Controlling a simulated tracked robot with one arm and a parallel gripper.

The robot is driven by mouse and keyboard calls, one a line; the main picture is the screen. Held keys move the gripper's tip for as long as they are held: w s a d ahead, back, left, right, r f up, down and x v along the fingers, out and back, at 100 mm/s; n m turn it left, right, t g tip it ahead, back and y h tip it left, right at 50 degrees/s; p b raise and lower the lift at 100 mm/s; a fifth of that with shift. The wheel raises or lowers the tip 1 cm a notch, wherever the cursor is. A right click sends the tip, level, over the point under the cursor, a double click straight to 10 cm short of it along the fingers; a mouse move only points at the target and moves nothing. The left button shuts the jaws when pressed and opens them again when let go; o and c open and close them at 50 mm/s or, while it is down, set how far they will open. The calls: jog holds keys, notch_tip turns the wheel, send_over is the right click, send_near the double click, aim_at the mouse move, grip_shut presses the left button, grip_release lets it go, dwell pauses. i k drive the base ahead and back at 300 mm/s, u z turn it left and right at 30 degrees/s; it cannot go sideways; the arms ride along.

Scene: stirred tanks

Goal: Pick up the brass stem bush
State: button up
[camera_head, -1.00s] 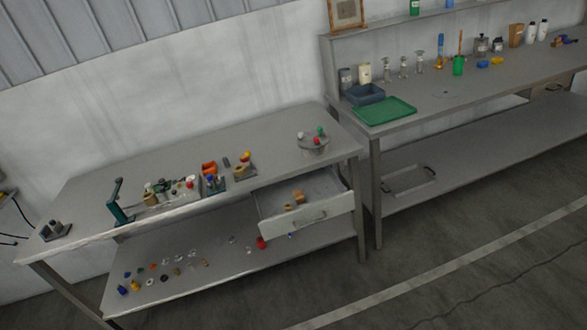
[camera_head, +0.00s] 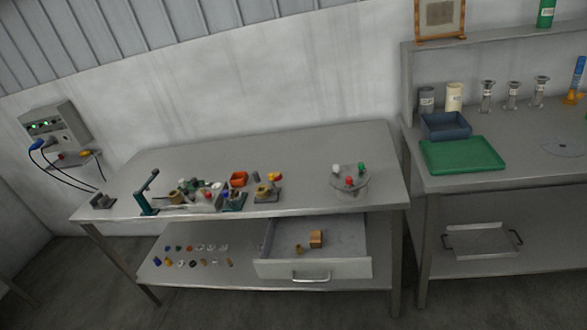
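I cannot single out the brass stem bush for certain at this distance. A small brass-coloured piece (camera_head: 298,249) lies in the open drawer (camera_head: 345,268), beside a tan block (camera_head: 316,239). Other small tan or brass-coloured pieces are among the parts on the left workbench (camera_head: 310,150) and in the rows on its lower shelf (camera_head: 215,280). My gripper is not in view.
A green lever tool (camera_head: 147,192) and an orange bin (camera_head: 238,179) stand on the workbench. A round stand (camera_head: 349,183) with coloured knobs is at its right. The right bench holds a green tray (camera_head: 462,155) and a blue-grey bin (camera_head: 445,126). A control box (camera_head: 50,130) hangs at left.

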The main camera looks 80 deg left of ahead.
aim_at(298, 248)
jog(key=u, duration=0.7)
jog(key=i, duration=1.4)
jog(key=u, duration=0.85)
